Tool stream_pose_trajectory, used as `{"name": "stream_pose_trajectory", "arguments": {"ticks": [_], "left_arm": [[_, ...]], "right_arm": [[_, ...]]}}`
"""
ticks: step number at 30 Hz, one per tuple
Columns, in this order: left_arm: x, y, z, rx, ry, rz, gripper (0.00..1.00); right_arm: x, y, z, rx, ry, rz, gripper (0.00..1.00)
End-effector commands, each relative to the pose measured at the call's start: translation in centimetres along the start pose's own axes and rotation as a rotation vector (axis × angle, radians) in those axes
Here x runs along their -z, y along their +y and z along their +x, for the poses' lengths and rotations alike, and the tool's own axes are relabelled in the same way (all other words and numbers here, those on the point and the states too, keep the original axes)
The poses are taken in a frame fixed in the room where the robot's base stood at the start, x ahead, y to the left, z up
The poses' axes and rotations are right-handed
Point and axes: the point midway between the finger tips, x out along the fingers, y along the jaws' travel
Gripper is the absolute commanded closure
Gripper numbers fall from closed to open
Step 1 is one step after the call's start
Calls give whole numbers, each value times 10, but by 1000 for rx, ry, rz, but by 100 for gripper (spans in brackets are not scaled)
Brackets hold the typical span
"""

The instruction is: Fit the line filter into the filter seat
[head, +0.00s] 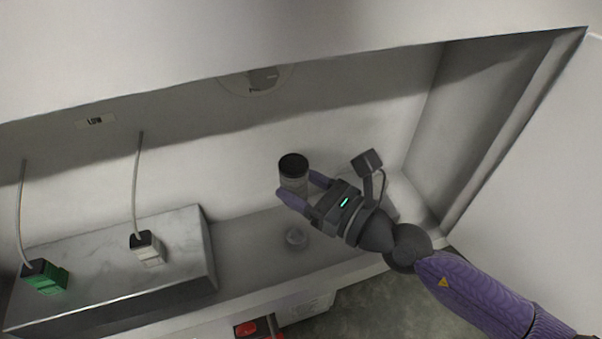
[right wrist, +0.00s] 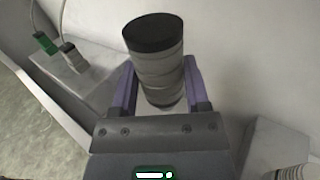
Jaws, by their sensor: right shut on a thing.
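The line filter (head: 293,168) is a grey cylinder with a black top. My right gripper (head: 298,185) is shut on its sides and holds it nearly upright above the ledge. The right wrist view shows the filter (right wrist: 156,62) between the two purple fingers of my right gripper (right wrist: 160,88), leaning a little. In the wrist view the seat cannot be made out. My left gripper is not in view.
A grey block (head: 185,255) at the left carries a green connector (head: 44,277) and a white connector (head: 147,248), each with a cable rising from it. A round disc (head: 256,79) and a "LOW" label (head: 95,121) are on the back wall. A side wall (head: 480,120) closes the recess at right.

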Motion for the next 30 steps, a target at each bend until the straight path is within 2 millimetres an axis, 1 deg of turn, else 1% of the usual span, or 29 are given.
{"name": "stream_pose_trajectory", "arguments": {"ticks": [1,3,5,9,17,20,23,30], "left_arm": [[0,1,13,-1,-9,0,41],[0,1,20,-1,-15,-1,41],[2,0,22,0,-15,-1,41],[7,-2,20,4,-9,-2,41],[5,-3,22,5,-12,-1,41],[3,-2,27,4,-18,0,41],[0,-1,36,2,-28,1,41],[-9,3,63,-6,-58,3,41]], "right_arm": [[16,0,0,0,6,7,100],[26,0,0,0,9,12,100],[28,0,0,0,10,13,100],[26,0,0,0,9,11,100],[25,-1,-1,-4,6,12,100],[32,0,-1,-5,7,13,100],[43,0,-1,-5,7,15,100],[75,0,-1,-5,9,17,100]]}}
